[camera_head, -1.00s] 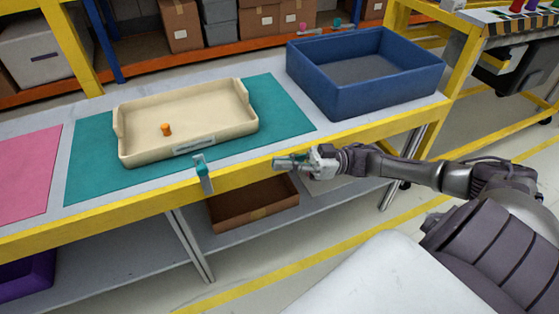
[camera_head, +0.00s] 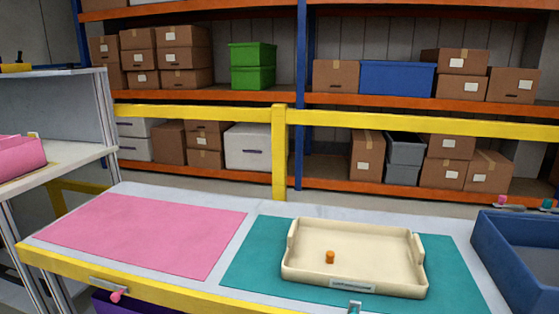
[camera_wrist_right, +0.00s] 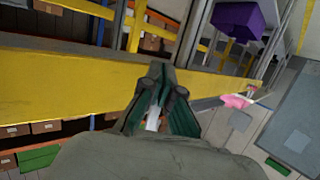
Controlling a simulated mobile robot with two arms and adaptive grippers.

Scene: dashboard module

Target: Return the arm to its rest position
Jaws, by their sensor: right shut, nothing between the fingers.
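My right gripper (camera_wrist_right: 160,72) shows only in the right wrist view, with its dark green fingers shut and nothing held between them. A yellow beam (camera_wrist_right: 65,90) lies behind the fingers, and the gripper appears clear of it. The rest of the right arm is out of view. My left gripper is in neither current view. In the head view, a cream tray (camera_head: 388,287) sits on the teal mat (camera_head: 250,265). A small orange cylinder (camera_head: 330,257) stands inside the tray.
A pink mat (camera_head: 140,235) lies on the table left of the tray. A blue bin (camera_head: 495,250) stands at the right edge. Behind are a yellow rail (camera_head: 200,113) and shelves with boxes. A purple bin (camera_wrist_right: 238,20) and a pink knob (camera_wrist_right: 236,101) show in the wrist view.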

